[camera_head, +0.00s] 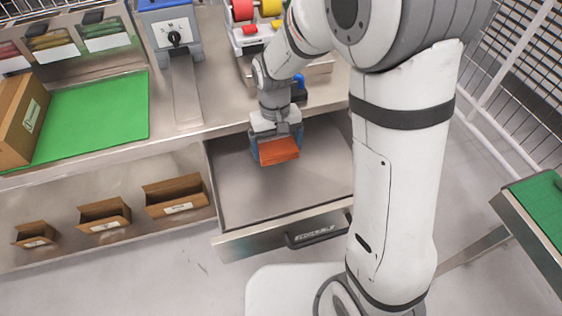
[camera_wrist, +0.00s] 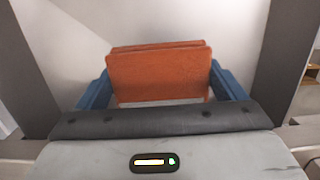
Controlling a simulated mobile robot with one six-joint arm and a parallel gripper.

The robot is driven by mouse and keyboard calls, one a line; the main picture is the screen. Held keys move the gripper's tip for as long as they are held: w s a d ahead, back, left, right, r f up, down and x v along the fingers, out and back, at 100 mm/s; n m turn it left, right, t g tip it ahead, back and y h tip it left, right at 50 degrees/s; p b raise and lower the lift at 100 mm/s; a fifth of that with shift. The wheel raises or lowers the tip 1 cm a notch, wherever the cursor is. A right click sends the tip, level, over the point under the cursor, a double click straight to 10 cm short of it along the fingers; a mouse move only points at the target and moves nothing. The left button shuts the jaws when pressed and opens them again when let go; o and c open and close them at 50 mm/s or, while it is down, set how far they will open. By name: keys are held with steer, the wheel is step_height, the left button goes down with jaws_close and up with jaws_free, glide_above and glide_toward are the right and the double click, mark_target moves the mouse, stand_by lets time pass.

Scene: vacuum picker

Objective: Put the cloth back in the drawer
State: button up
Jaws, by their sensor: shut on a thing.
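The cloth (camera_head: 279,151) is a folded orange piece held between the blue fingers of my gripper (camera_head: 277,148). In the wrist view the cloth (camera_wrist: 160,75) stands between the two blue fingers (camera_wrist: 160,92), its folded layers showing at the top edge. The drawer (camera_head: 285,195) is pulled open below the counter, and its metal floor looks bare. My gripper is over the back part of the drawer with the cloth. I cannot tell whether the cloth touches the drawer floor.
The drawer front with its dark handle (camera_head: 318,232) faces the open floor. Cardboard bins (camera_head: 177,196) sit on the shelf to the left. A green mat (camera_head: 95,118), a cardboard box (camera_head: 22,120) and a blue-grey machine (camera_head: 170,35) stand on the counter. A white mesh fence (camera_head: 500,70) stands at right.

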mark_target(278, 173)
step_height(278, 173, down, 8)
steer(key=shift+f, duration=0.25)
steer(key=shift+b, duration=0.35)
steer(key=shift+f, duration=0.25)
steer(key=o, duration=0.8)
steer(key=shift+r, duration=0.1)
steer(key=shift+c, duration=0.2)
